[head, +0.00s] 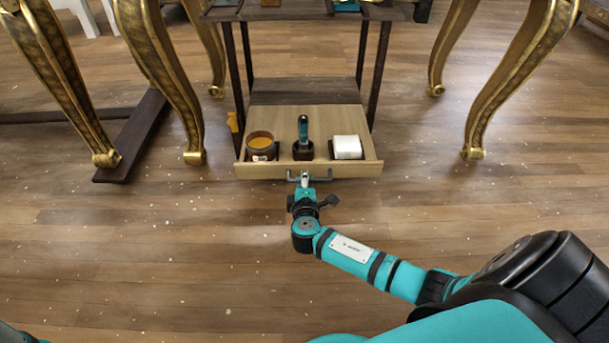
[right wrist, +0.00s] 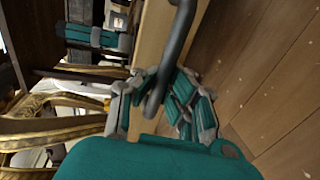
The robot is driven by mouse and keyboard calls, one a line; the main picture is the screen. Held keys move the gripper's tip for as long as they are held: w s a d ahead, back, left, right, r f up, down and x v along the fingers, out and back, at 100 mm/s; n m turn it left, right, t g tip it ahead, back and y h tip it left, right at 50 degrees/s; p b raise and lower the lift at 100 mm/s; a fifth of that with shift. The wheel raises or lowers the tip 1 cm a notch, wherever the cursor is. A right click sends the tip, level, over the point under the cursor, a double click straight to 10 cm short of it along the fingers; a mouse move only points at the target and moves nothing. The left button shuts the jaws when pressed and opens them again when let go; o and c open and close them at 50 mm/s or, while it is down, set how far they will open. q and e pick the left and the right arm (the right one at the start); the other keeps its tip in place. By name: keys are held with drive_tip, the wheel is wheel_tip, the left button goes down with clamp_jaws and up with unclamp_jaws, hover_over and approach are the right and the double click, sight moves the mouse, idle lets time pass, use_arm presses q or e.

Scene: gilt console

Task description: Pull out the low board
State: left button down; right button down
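The low board (head: 310,170) is a light wood pull-out with a raised front edge, set low in a dark-framed stand. It sticks out at the front of a dark lower shelf. A grey bar handle (head: 335,180) is fixed to its front; the bar also shows in the right wrist view (right wrist: 178,40). My right gripper (head: 304,181) is at the handle's left part. In the right wrist view its fingers (right wrist: 155,100) lie on both sides of the bar and appear closed on it. My left gripper is out of view.
Gilt curved legs (head: 165,70) (head: 520,70) flank the stand. A dark beam (head: 135,140) lies left. The floor in front is clear.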

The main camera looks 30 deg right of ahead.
drive_tip(key=c, duration=2)
unclamp_jaws()
drive_tip(key=o, duration=0.7)
drive_tip(key=shift+c, duration=0.2)
drive_tip(key=v, duration=1.2)
